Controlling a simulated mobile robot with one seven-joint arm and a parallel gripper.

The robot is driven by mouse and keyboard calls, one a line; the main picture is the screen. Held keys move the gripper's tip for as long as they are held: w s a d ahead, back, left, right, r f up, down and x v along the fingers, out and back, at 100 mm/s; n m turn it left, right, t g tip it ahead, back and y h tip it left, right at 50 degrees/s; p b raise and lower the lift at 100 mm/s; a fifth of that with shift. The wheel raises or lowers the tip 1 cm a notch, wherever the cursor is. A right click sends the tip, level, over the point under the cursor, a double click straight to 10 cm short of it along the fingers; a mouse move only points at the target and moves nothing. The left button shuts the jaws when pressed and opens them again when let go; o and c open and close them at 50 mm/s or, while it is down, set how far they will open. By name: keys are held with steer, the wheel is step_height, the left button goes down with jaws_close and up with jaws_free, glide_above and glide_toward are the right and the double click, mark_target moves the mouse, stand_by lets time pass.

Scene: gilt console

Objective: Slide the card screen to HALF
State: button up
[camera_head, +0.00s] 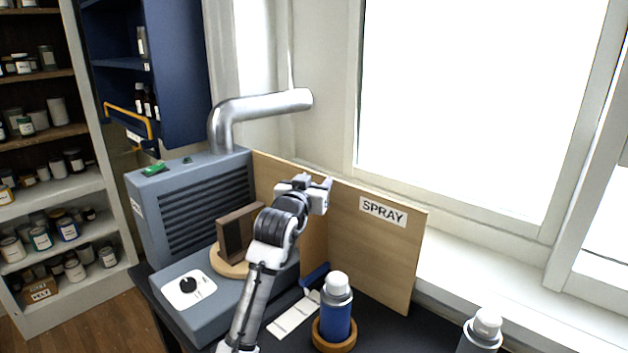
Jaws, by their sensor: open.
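My gripper (322,184) is open and raised in front of the upper part of the tan board wall marked SPRAY (365,245). No object shows between its fingers, and I cannot tell whether it touches the board. A narrow tan panel (314,245), which may be the card screen, stands upright beside my arm and is partly hidden by it. A small blue piece (315,274) is low at its foot. A pale strip (293,315) lies in front of it; no HALF mark is readable there.
A grey louvred unit (200,205) with a dial (187,286) stands at left. A blue spray can (337,312) sits in a wooden ring; another can (482,332) is at lower right.

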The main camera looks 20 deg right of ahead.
jaws_close()
steer(key=s+a, duration=0.1)
steer(key=a, duration=0.1)
steer(key=s+a+b, duration=0.1)
steer(key=a, duration=0.1)
steer(key=shift+s, duration=0.3)
jaws_free()
steer(key=b+v, duration=0.4)
steer(key=v, duration=0.9)
steer(key=shift+s+a+b, duration=0.25)
steer(key=shift+s+b, duration=0.1)
steer(key=shift+b, duration=0.05)
